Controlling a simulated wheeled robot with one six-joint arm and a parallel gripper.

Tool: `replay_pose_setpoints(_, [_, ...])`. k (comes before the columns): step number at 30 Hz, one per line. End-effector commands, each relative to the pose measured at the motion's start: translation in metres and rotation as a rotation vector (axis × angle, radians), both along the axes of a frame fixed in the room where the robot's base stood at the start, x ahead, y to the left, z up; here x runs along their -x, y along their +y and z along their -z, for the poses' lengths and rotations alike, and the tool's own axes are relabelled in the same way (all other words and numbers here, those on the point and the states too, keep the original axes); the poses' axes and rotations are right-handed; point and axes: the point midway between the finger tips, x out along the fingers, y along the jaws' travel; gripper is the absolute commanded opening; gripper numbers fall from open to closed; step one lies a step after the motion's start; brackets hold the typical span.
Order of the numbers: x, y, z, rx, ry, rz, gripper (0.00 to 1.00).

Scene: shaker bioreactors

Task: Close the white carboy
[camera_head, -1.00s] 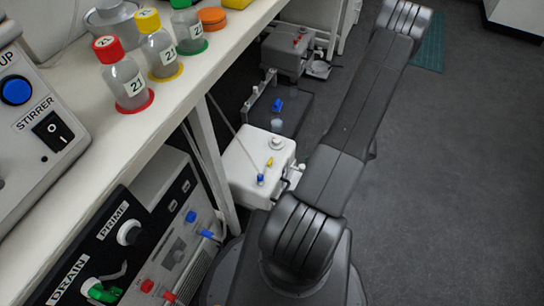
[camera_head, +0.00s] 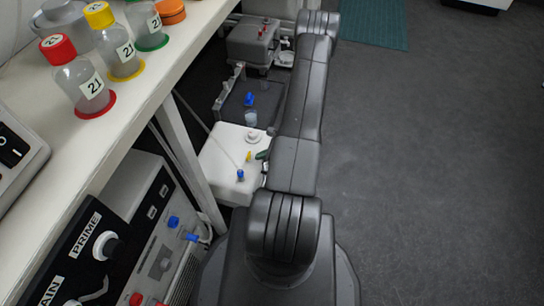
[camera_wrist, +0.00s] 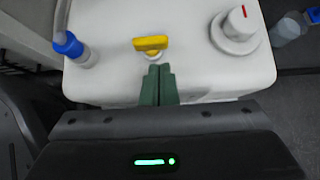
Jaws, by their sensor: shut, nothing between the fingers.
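The white carboy (camera_head: 222,163) stands on the floor under the bench. In the wrist view the white carboy (camera_wrist: 105,22) fills the upper part. On it are a yellow valve handle (camera_wrist: 150,43), lying crosswise, a blue-topped fitting (camera_wrist: 70,46) on the left and a white round knob with a red mark (camera_wrist: 236,30) on the right. My gripper (camera_wrist: 158,70) has green fingers, shut together and empty. Its tips are just in front of the yellow handle; I cannot tell whether they touch. In the head view my gripper (camera_head: 262,155) is at the carboy's right edge.
A bench (camera_head: 130,110) with capped flasks (camera_head: 80,80) is above left. A bench leg (camera_head: 185,155) stands beside the carboy. A control box (camera_head: 130,235) is at lower left. A dark container (camera_head: 250,100) and a grey one (camera_head: 252,42) stand behind. The floor at right is clear.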

Motion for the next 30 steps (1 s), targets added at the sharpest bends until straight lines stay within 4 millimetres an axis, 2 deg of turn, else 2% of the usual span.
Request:
replay_pose_setpoints(6, [-0.002, 0.014, 0.0, 0.001, 0.001, 0.001, 0.0])
replay_pose_setpoints(21, [-0.004, 0.02, 0.001, 0.001, 0.001, 0.001, 0.0])
replay_pose_setpoints(26, [-0.008, 0.039, 0.002, 0.001, -0.001, -0.004, 0.0])
replay_pose_setpoints(30, [-0.013, 0.068, 0.003, -0.001, -0.002, -0.006, 0.0])
